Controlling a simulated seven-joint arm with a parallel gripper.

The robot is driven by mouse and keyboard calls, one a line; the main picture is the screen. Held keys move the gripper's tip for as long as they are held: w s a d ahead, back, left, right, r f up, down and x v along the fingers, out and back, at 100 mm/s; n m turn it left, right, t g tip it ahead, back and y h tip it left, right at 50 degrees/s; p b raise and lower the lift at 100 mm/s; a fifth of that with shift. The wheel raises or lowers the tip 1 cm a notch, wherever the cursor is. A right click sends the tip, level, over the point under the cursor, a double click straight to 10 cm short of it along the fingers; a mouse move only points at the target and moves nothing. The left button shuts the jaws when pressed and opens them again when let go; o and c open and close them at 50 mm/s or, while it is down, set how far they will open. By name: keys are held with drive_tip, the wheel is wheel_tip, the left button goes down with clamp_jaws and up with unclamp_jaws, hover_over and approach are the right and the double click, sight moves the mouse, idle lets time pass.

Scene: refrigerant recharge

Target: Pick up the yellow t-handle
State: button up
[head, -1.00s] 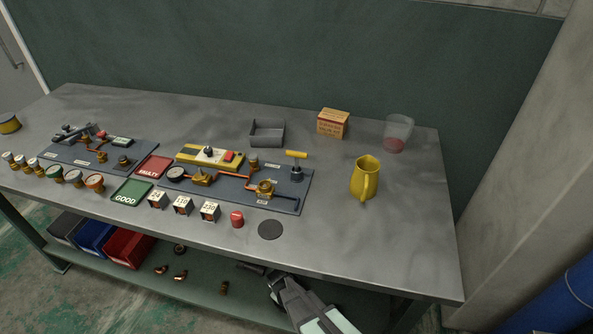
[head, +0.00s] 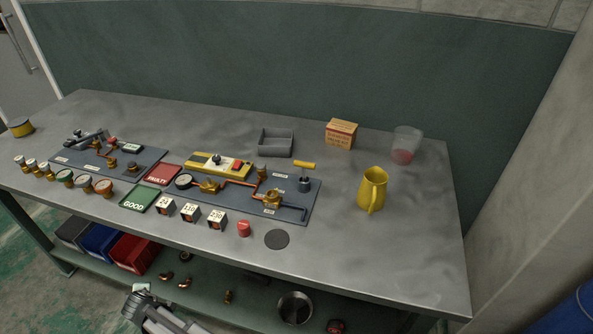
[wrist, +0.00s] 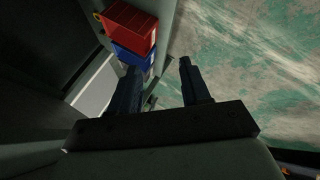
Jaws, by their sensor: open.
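The yellow t-handle (head: 304,164) sits upright on a dark post at the right end of the right grey panel on the bench. It is not in the wrist view. My gripper (wrist: 160,68) is open and empty in the wrist view, its two dark fingers apart. It points toward the floor and the lower shelf bins. In the head view part of my arm (head: 160,315) shows at the bottom edge, below the bench front and well away from the t-handle.
The bench (head: 400,255) is clear at front right. A yellow jug (head: 373,189), a cardboard box (head: 341,134), a clear cup (head: 406,145) and a grey tray (head: 275,142) stand near the t-handle. A red cap (head: 244,229) is at the front. A red bin (wrist: 130,27) is on the lower shelf.

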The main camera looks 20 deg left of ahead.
drive_tip(key=a+r+t+y, duration=0.1)
drive_tip(key=a+r, duration=0.6)
drive_tip(key=r, duration=0.4)
drive_tip(key=a+r+y, duration=0.2)
drive_tip(key=a+r, duration=0.6)
drive_tip(key=r, duration=0.4)
drive_tip(key=w+r+m+t, duration=0.1)
drive_tip(key=w+r+m, duration=0.1)
drive_tip(key=w+r, duration=0.5)
drive_tip(key=w+r+m+t, duration=0.1)
drive_tip(key=w+r, duration=0.2)
drive_tip(key=r, duration=0.8)
drive_tip(key=w+d+r+m+g+h, duration=0.2)
drive_tip(key=w+d+m+h, duration=0.3)
drive_tip(key=w+d+m, duration=1.65)
drive_tip(key=m+g, duration=0.6)
drive_tip(key=m, duration=1)
approach(307, 162)
drive_tip(key=shift+x, duration=5.85)
drive_tip(key=shift+s, duration=0.1)
